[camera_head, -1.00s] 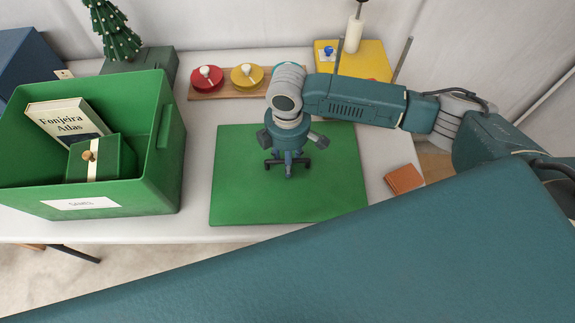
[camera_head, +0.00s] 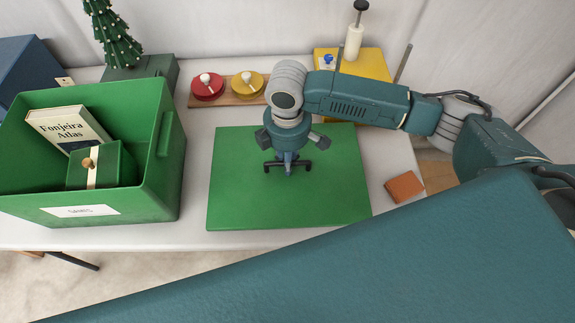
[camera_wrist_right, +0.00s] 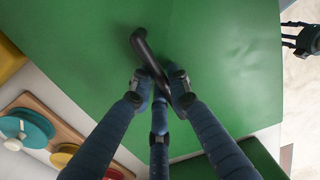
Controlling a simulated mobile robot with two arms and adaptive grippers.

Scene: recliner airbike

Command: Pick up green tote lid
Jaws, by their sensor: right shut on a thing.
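The green tote lid (camera_head: 240,190) is a flat panel, roughly level, over the middle of the white table. My right gripper (camera_head: 288,167) is above its middle, pointing down, with its fingers shut on the lid's black handle. The handle (camera_wrist_right: 146,48) shows between the fingers in the right wrist view. Whether the lid is clear of the tabletop is hard to tell. The open green tote (camera_head: 150,190) stands to the left, with a book (camera_head: 65,128) and a green box (camera_head: 115,165) inside. Part of my left gripper (camera_wrist_right: 291,34) seems to show at the wrist view's right edge.
A yellow case (camera_head: 370,65) is at the back right. An orange box (camera_head: 405,187) lies right of the lid. A small tree (camera_head: 112,40) stands behind the tote.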

